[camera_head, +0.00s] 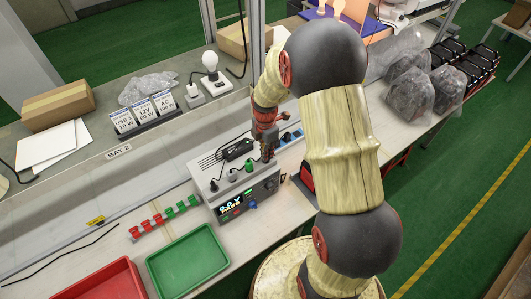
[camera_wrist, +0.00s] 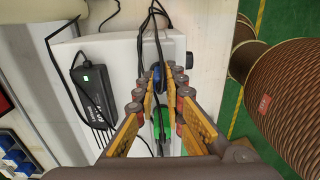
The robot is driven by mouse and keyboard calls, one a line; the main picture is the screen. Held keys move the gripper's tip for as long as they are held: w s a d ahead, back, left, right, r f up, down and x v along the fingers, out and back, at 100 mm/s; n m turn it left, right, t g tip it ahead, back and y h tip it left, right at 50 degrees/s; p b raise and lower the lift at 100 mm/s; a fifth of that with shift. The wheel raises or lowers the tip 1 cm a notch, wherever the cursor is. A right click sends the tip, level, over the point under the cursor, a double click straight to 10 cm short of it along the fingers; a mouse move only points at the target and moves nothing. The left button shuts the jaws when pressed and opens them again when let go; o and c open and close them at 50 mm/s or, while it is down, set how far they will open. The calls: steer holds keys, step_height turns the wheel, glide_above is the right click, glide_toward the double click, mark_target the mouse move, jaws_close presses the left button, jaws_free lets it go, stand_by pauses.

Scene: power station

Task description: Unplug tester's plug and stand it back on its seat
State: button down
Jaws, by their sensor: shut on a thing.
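The tester (camera_head: 245,195) is a white box with a lit display and knobs on its front, standing on the bench. My gripper (camera_head: 266,152) reaches down at the back right of its top. In the wrist view my gripper (camera_wrist: 158,88) is shut on the tester's plug (camera_wrist: 157,76), of which a small blue part shows between the fingertips. Black cables run up past it. A green part (camera_wrist: 160,122) shows below, between the fingers. The fingers hide most of the plug, and I cannot tell whether it sits in a socket. I cannot make out its seat.
A black power adapter (camera_wrist: 88,92) lies on the tester. A blue socket strip (camera_head: 291,138) is behind it. A green tray (camera_head: 188,260), a red tray (camera_head: 105,283) and a row of red and green clips (camera_head: 165,218) are to the left. A lamp bulb (camera_head: 210,64) stands on the back shelf.

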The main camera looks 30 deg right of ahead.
stand_by(0.3)
steer(key=c, duration=1.9)
jaws_free()
steer(key=shift+o, duration=0.5)
step_height(320, 180, up, 12)
